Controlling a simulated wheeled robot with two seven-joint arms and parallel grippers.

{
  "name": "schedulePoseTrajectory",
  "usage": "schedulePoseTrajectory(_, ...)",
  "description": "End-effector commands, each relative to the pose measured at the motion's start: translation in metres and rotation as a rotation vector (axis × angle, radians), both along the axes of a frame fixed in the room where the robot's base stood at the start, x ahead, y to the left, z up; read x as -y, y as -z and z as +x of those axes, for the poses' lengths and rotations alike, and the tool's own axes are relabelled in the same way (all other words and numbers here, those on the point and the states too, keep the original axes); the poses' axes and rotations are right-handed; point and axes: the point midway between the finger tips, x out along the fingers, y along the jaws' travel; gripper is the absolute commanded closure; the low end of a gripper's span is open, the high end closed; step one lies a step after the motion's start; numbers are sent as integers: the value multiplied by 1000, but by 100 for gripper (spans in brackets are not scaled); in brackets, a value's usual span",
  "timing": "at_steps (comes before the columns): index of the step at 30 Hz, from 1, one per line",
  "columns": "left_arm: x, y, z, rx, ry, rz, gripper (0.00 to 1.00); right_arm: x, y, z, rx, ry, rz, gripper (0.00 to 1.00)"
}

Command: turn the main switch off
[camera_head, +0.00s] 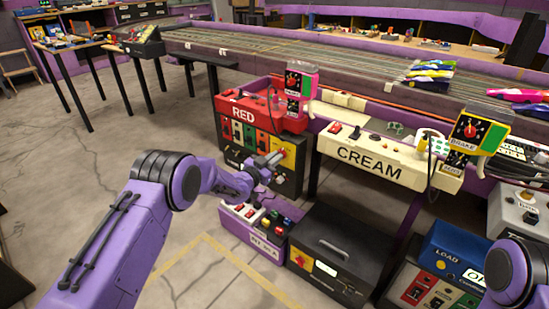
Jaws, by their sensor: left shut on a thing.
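My left gripper (269,163) reaches from the lower left to the front of a black cabinet (262,182) under the red box marked RED. It is shut on the main switch, at the yellow panel (290,160) on the cabinet's right side. The gripper covers most of the switch, so I cannot tell its position.
A purple control box (250,234) with coloured buttons and a black case (337,250) stand below the gripper. The cream panel (372,160) hangs to the right under the slot track (330,60). A blue box (455,252) is at lower right.

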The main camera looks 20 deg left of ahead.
Motion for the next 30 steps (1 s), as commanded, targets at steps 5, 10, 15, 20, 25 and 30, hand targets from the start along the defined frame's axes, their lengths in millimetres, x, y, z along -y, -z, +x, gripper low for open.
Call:
schedulePoseTrajectory(5,-1,1,0,-59,0,-156,100,0,-4,0,0,0,0,57)
schedulePoseTrajectory(10,-2,1,0,-115,0,-307,100,0,-7,0,0,0,0,57)
schedulePoseTrajectory(15,-3,1,1,-169,-1,-459,100,0,-8,0,0,0,0,57)
schedulePoseTrajectory(20,-4,2,1,-219,-1,-595,100,0,-9,0,0,0,0,57)
schedulePoseTrajectory(25,-5,2,1,-264,-1,-721,100,0,-10,0,0,0,0,57)
schedulePoseTrajectory(30,-5,3,1,-300,-1,-819,100,0,-10,0,0,0,0,57)
